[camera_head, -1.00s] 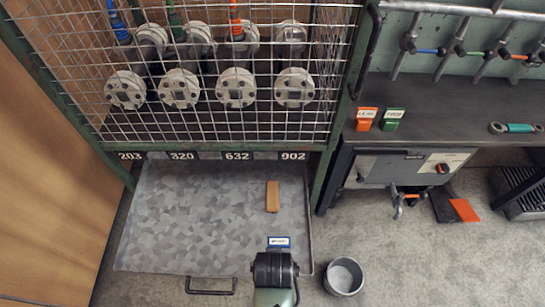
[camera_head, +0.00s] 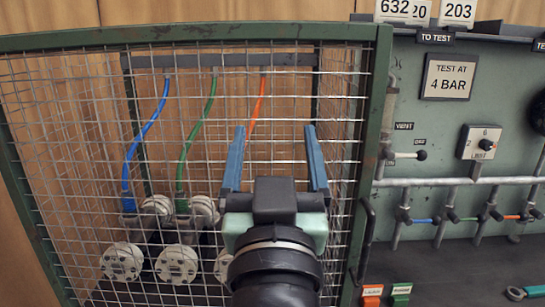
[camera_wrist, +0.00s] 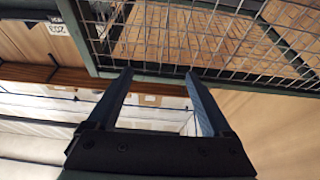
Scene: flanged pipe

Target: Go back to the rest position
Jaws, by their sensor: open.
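My gripper (camera_head: 275,160) is raised in front of the wire cage in the head view, its two blue fingers spread wide and pointing up. Nothing is between them. In the wrist view the fingers (camera_wrist: 160,92) are also apart and empty, close to a green frame bar and mesh. I cannot tell whether they touch it. My gripper and wrist hide part of the cage's lower right, including some of the flanged pipe ends.
The green-framed mesh cage (camera_head: 381,110) holds several grey flanges (camera_head: 122,262) with blue, green and orange hoses. To the right is a test panel (camera_head: 452,77) with valves and a pipe rail. Orange (camera_head: 372,295) and green (camera_head: 401,294) tags stand on the bench below.

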